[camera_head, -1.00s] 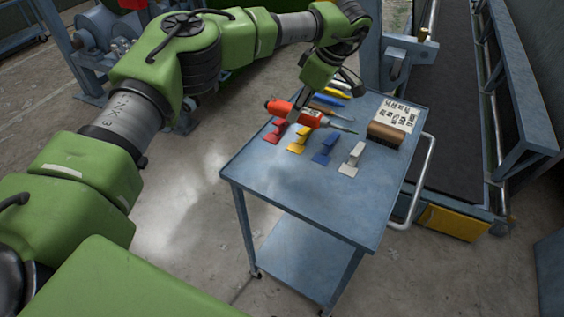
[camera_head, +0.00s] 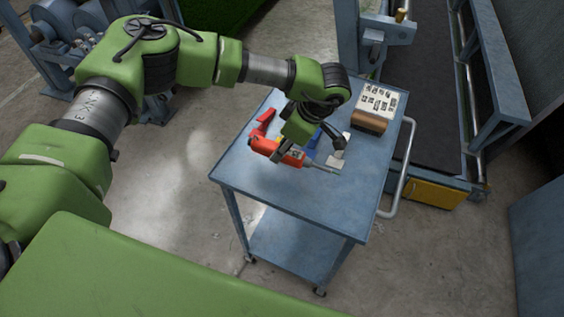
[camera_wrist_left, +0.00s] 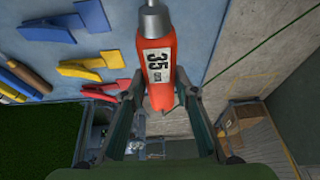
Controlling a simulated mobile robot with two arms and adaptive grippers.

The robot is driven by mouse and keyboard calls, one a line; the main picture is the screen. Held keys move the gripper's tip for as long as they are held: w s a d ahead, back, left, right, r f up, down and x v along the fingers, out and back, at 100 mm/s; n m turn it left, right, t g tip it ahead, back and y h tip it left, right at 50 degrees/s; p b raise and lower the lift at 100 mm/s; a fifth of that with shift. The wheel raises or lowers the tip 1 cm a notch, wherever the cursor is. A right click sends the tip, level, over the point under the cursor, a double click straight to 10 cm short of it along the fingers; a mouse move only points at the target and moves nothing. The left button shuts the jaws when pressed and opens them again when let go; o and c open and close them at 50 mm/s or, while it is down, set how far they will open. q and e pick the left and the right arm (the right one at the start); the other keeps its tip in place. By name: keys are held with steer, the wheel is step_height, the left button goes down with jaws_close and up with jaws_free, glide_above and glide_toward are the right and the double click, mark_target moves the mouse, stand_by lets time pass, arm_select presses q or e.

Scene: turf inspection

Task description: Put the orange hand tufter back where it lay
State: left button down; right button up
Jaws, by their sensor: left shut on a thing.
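The orange hand tufter (camera_head: 262,147) has an orange-red body and a thin grey shaft pointing right. It is over the blue cart top (camera_head: 290,190), in front of the row of coloured pieces. My left gripper (camera_head: 278,151) is shut on its body and seems to hold it above the cart. In the left wrist view the tufter (camera_wrist_left: 158,62) sits between the two fingers (camera_wrist_left: 157,82), with a white label reading 35. Its rear end lies past the cart's edge in that view. My right gripper is not in view.
On the cart are a red piece (camera_head: 262,122), a blue piece (camera_head: 314,139), a pale piece (camera_head: 341,149), a brown roll (camera_head: 370,122) and a card with dark marks (camera_head: 378,99). The yellow piece (camera_wrist_left: 93,64) is mostly hidden in the head view. The cart's front is clear.

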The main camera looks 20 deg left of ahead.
mark_target(286, 156)
arm_select(q)
steer(key=shift+s+d+f+p, duration=0.3)
steer(key=shift+s+d+f, duration=0.05)
steer(key=shift+s+f, duration=0.6)
steer(key=shift+f, duration=0.25)
steer(key=f, duration=0.1)
steer(key=f+p, duration=0.1)
steer(key=f, duration=0.1)
steer(key=shift+s+d+f, duration=0.1)
steer(key=shift+s+d, duration=0.05)
steer(key=shift+s, duration=0.1)
steer(key=shift+w+f, duration=0.1)
steer(key=shift+f, duration=0.1)
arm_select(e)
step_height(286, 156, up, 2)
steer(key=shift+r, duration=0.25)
arm_select(q)
steer(key=shift+f, duration=0.1)
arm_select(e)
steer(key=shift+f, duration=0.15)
arm_select(q)
steer(key=c, duration=1.6)
jaws_free()
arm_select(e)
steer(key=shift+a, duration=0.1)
